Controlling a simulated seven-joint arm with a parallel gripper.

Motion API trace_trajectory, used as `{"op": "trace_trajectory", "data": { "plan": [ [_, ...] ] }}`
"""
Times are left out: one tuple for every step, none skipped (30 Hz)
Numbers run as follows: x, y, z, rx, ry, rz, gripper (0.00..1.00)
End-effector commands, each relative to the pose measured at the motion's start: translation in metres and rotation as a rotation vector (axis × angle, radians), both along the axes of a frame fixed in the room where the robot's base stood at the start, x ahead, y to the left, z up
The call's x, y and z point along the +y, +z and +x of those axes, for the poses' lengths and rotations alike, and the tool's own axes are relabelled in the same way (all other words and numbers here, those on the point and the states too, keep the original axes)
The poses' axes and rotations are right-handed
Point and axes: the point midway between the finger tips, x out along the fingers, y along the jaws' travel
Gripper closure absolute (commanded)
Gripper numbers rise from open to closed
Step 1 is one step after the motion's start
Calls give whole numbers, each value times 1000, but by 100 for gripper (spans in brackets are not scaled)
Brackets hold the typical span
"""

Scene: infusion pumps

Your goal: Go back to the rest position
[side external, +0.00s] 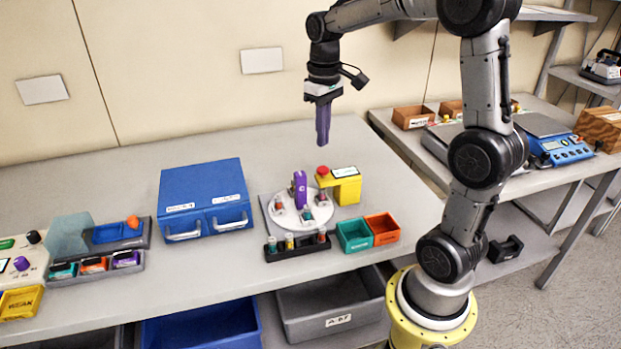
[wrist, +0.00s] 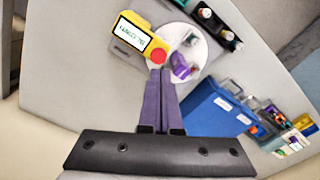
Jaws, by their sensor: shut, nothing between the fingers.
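My gripper (side external: 323,138) has long purple fingers that point down. It hangs in the air well above the table, over the back of the round white turntable (side external: 284,217) and left of the yellow box with a red button (side external: 347,186). The fingers are together and empty; the wrist view also shows my gripper (wrist: 163,72) shut, with its tips in front of the turntable's edge (wrist: 203,50). A purple upright piece (side external: 300,188) stands on the turntable with small vials around it.
A blue two-handled case (side external: 204,195) stands left of the turntable. A black vial rack (side external: 297,248), a teal bin (side external: 353,235) and an orange bin (side external: 383,228) sit in front. Colored modules (side external: 95,265) are at far left. The table's back strip is clear.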

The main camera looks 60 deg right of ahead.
Motion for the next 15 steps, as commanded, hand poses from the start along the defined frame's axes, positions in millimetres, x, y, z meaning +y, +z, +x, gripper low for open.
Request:
{"op": "trace_trajectory", "data": {
  "plan": [
    [7, 7, 2, -18, 19, -9, 100],
    [12, 13, 3, -34, 33, -15, 100],
    [20, 22, 1, -56, 55, -25, 100],
    [28, 28, -1, -73, 75, -32, 100],
    [37, 34, -6, -90, 96, -38, 100],
    [50, 42, -13, -119, 126, -49, 100],
    [60, 48, -20, -142, 148, -56, 100],
    [71, 52, -28, -165, 169, -62, 100],
    [83, 56, -39, -197, 195, -69, 100],
    [92, 59, -47, -221, 213, -74, 100],
    [100, 60, -56, -245, 230, -77, 100],
    [110, 60, -68, -278, 250, -82, 100],
    [117, 60, -77, -302, 263, -84, 100],
    [124, 58, -86, -326, 276, -85, 100],
    [131, 55, -98, -358, 291, -86, 100]
  ]
}}
